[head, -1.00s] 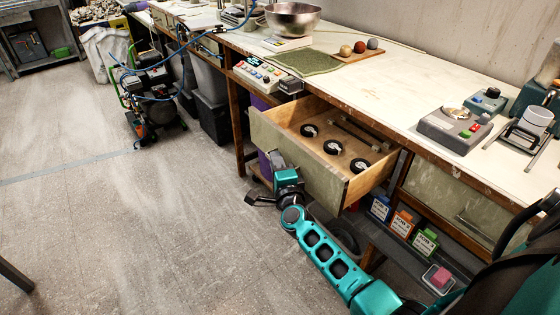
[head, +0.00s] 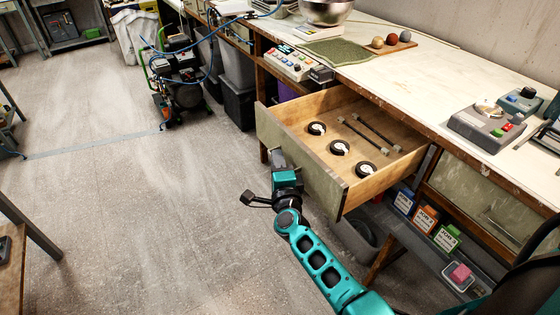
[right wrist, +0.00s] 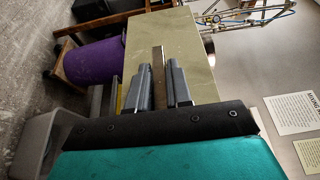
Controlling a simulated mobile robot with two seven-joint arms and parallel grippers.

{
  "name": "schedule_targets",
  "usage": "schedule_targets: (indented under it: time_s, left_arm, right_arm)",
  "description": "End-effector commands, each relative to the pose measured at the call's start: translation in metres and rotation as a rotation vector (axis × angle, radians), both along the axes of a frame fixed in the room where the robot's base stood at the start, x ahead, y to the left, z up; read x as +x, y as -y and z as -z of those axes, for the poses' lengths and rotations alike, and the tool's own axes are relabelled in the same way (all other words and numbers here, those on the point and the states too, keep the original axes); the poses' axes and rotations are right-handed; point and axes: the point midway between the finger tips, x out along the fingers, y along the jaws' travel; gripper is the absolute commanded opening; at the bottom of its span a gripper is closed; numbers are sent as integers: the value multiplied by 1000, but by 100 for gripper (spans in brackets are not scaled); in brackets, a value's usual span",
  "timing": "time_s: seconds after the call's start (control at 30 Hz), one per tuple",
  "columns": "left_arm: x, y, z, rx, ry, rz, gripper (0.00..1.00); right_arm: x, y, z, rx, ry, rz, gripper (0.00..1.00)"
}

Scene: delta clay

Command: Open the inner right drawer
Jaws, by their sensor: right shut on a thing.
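The inner right drawer (head: 318,178) stands well open under the long workbench, its pale green front facing the floor side. Inside are black round items and two dark rods with grey ends. My right gripper (head: 278,160) is at the outer face of the drawer front. In the right wrist view, the two grey fingers of my right gripper (right wrist: 165,85) are closed about a narrow brownish handle bar (right wrist: 159,62) on the drawer front (right wrist: 185,45). My left gripper is not in view.
A closed drawer (head: 470,197) lies to the right. Labelled glaze boxes (head: 425,217) stand on a low shelf beneath. A grey bin (head: 352,238) is under the open drawer. A compressor (head: 182,75) stands on the floor further back. The floor left of the drawer is clear.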

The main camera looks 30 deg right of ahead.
Motion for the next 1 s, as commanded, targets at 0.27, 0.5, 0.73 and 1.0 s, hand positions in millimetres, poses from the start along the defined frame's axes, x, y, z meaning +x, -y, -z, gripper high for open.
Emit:
schedule_targets:
  time_s: [0.27, 0.5, 0.73, 1.0]
  left_arm:
    - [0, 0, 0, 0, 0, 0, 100]
    - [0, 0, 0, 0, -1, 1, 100]
    - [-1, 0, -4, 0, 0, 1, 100]
    - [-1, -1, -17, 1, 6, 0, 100]
  right_arm:
    - [0, 0, 1, 1, -2, -1, 30]
    - [0, 0, 0, 0, -1, 0, 40]
    - [-10, -3, -1, 1, -2, 0, 40]
    - [-51, -16, -1, 0, -3, -2, 40]
